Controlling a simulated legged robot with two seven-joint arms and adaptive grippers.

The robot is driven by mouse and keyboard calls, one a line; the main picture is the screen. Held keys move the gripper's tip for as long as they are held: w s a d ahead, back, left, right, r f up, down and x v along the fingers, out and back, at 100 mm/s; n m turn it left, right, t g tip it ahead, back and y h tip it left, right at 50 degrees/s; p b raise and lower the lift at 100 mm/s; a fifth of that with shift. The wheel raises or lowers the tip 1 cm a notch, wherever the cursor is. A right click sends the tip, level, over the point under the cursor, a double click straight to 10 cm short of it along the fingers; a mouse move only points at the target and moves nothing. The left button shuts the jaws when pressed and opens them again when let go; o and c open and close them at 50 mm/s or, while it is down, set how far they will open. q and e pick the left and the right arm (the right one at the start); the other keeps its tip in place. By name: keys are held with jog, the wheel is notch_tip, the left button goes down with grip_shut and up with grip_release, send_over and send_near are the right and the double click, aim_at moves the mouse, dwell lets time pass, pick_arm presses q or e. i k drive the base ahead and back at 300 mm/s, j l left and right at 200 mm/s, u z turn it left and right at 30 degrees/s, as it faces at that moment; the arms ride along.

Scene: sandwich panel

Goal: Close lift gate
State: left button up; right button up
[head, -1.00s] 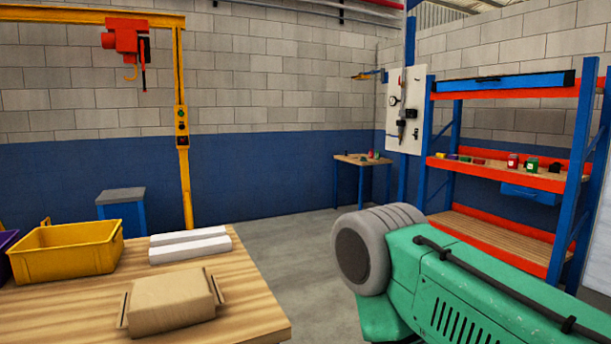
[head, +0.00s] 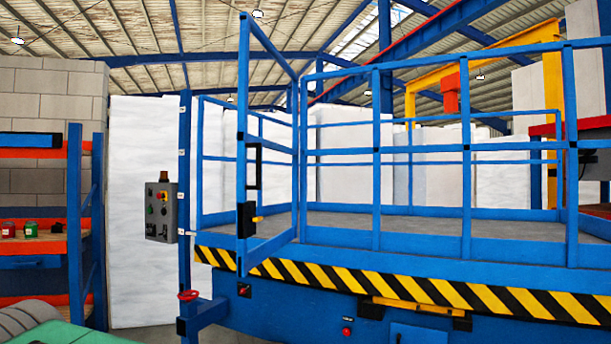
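The lift gate (head: 271,43) is a tall blue tubular frame at the left end of the blue lift platform in the head view. It stands swung open at an angle. Its free upright is nearer me, and its far upright meets the railing. The platform's blue railing (head: 376,150) runs to the right. Neither of my grippers shows, and nothing is seen touching the gate.
A grey control box (head: 161,211) hangs on a blue post left of the platform. A red handwheel (head: 188,295) is low on it. Yellow-black striping (head: 400,290) marks the platform edge. A shelf rack (head: 75,230) and a green machine (head: 70,333) are at the left.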

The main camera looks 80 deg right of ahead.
aim_at(246, 261)
jog(key=z, duration=2.15)
